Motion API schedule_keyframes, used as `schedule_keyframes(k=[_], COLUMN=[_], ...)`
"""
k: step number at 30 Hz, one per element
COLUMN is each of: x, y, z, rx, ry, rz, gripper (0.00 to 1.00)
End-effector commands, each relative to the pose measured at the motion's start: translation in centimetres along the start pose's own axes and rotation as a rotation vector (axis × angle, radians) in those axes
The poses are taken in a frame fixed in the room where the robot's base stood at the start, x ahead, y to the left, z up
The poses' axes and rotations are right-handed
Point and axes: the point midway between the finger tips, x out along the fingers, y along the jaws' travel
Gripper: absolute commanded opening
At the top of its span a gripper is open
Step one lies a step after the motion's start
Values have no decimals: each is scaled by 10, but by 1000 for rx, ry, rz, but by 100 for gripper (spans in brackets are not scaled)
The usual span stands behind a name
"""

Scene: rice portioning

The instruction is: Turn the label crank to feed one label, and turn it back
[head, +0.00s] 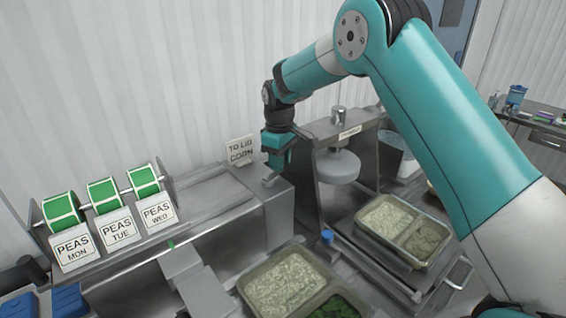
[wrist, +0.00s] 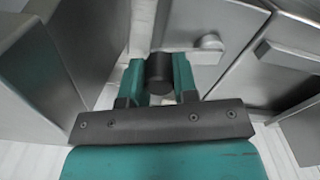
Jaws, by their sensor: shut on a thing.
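My gripper (head: 279,163) is at the right end of the grey label machine, in front of the wall. In the wrist view, its teal fingers (wrist: 160,82) are shut on a dark round knob, the label crank's handle (wrist: 159,66). In the head view, a small grey crank part (head: 270,181) shows just below the fingers; the knob itself is hidden by the gripper. Three green label rolls (head: 103,194) sit on a rod at the left, above cards reading PEAS MON, PEAS TUE and PEAS WED. A small green bit (head: 171,245) lies on the machine's front edge.
A "TO LID CORN" sign (head: 240,150) stands close behind my gripper. A metal press (head: 338,165) stands just right of it. A tray with rice and peas (head: 243,291) is in front, and another filled tray (head: 443,241) is at the right.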

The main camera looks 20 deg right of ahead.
Motion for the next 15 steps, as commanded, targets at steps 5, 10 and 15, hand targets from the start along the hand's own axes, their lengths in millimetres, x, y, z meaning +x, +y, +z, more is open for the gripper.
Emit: schedule_keyframes(k=[5,10,15], x=[-2,-2,-2], y=[1,1,0], z=[-8,-13,-16], rx=[-130,-222,-279], ry=[3,4,3], rz=[3,4,3], gripper=[4,4,4])
